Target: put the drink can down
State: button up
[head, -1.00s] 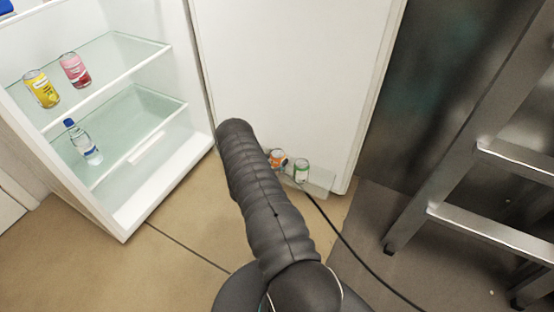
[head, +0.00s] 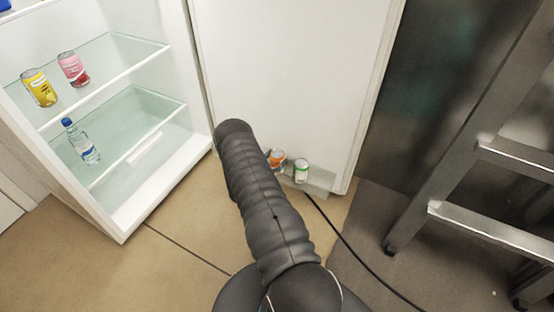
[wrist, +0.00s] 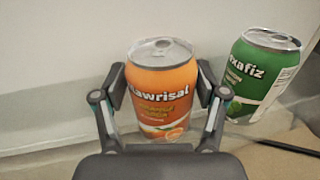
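An orange drink can (wrist: 162,95) stands upright between the two fingers of my gripper (wrist: 161,88) in the wrist view. The fingers press close along both sides of the can, with no clear gap. In the head view the orange can (head: 277,158) is low at the fridge door, at the door shelf (head: 318,183). My arm hides most of the gripper there. The can's base is partly hidden, so I cannot tell whether it rests on the shelf.
A green can (wrist: 264,75) stands just right of the orange one. The open fridge holds a yellow can (head: 39,88), a pink can (head: 73,69) and a bottle (head: 82,143). A metal ladder (head: 465,140) stands right. A dark cable (head: 345,240) crosses the floor.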

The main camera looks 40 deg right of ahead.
jog(key=shift+s+a+f, duration=0.1)
jog(key=shift+s+f, duration=0.2)
jog(key=shift+f, duration=0.35)
jog(key=shift+r+p, duration=0.5)
jog(key=shift+p, duration=0.25)
jog(key=s+a, duration=0.2)
jog(key=a, duration=0.9)
jog(key=shift+a+r+b, duration=0.25)
jog(key=shift+a+b, duration=0.1)
dwell(0.8)
